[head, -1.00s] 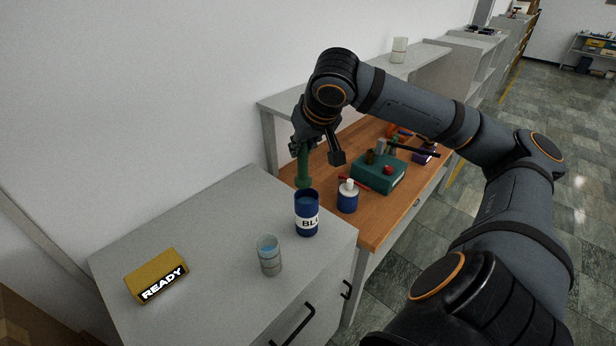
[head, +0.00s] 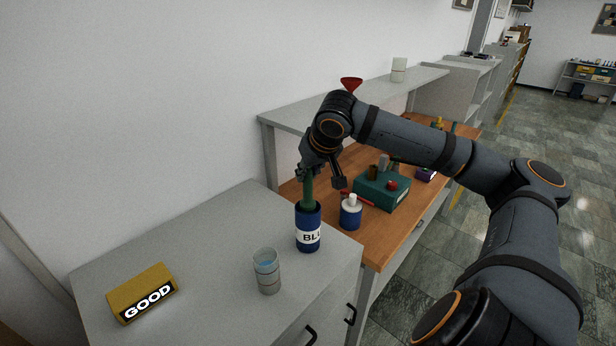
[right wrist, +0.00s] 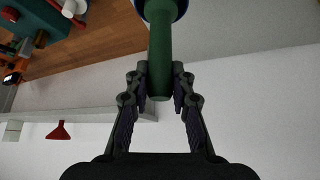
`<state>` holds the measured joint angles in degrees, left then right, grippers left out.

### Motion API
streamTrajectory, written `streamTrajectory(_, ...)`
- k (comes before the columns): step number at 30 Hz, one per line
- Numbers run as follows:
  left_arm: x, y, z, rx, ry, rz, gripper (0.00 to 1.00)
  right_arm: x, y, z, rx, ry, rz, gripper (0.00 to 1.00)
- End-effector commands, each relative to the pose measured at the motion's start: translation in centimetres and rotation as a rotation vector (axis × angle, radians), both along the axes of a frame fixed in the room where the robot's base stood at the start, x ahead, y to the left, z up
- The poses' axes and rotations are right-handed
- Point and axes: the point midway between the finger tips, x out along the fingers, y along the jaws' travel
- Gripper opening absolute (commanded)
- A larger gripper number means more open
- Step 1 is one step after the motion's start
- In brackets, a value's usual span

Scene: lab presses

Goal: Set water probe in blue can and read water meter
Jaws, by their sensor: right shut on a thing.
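The blue can (head: 308,228) with a white label reading "BLU" stands near the right edge of the grey cabinet. The green water probe (head: 308,190) is upright with its lower end inside the can; that end is hidden. My right gripper (head: 306,174) is shut on the probe's upper part. In the right wrist view the probe (right wrist: 160,45) sits between the fingers (right wrist: 160,88), with the can's blue rim at the top edge. The yellow water meter (head: 142,290) lies at the cabinet's left, its display reading "GOOD". My left gripper is not in view.
A glass of water (head: 267,272) stands in front of the can. A blue bottle with a white top (head: 350,212) and a teal box (head: 383,191) stand on the wooden bench. A red funnel (head: 351,84) is on the shelf behind.

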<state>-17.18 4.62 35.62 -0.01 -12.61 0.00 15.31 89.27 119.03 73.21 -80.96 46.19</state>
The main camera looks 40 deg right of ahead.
Motion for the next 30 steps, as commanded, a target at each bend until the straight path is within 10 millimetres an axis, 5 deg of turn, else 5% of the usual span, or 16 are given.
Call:
streamTrajectory(4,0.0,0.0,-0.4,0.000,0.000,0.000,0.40,0.0,0.0,-0.4,0.000,0.000,0.000,0.00)
streamTrajectory(5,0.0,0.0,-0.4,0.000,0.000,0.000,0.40,0.0,0.0,-0.4,0.000,0.000,0.000,0.24)
streamTrajectory(10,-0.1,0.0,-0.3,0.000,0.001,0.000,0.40,0.0,0.0,-0.3,0.000,0.000,0.000,0.45)
streamTrajectory(22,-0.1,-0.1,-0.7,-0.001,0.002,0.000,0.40,-0.3,0.1,0.5,-0.003,-0.005,-0.001,0.45)
streamTrajectory(30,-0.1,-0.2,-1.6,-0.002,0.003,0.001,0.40,-3.7,1.1,6.4,-0.003,-0.006,-0.001,0.45)
